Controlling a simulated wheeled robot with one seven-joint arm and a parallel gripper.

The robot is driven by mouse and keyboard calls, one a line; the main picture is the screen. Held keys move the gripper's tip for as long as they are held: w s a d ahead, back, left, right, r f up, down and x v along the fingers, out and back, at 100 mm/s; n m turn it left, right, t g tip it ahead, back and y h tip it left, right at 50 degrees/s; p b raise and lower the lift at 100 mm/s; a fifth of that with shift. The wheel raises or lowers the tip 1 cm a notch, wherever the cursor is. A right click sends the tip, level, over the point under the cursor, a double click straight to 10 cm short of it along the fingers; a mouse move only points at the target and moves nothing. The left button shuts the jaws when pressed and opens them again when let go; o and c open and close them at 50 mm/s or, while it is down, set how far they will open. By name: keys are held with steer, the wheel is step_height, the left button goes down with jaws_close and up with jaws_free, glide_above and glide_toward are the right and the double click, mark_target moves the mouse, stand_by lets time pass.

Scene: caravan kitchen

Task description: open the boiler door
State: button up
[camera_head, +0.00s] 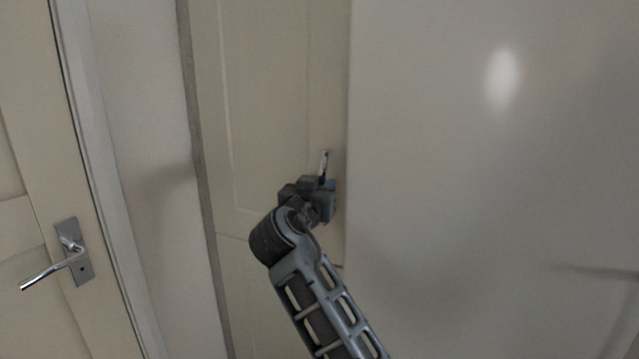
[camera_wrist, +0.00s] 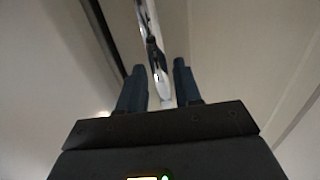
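The boiler door appears to be the narrow cream panelled door (camera_head: 265,110) in the middle of the head view. It looks closed. A slim shiny metal handle (camera_head: 325,160) stands upright near its right edge. My gripper (camera_head: 322,183) is at the lower part of this handle. In the wrist view, the handle (camera_wrist: 156,50) runs between the two dark fingers of my gripper (camera_wrist: 159,68). The fingers are apart, with a small gap visible on each side of the handle. The handle's lower end is partly hidden by my gripper in the head view.
A large smooth pale wall or panel (camera_head: 490,190) stands close on the right of the door. On the left is another cream door (camera_head: 30,130) with a silver lever handle (camera_head: 68,258). A plain wall strip (camera_head: 145,120) lies between the two doors.

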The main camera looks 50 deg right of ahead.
steer(key=shift+w+d, duration=0.2)
steer(key=shift+d, duration=0.1)
steer(key=shift+c, duration=0.5)
jaws_close()
stand_by(0.8)
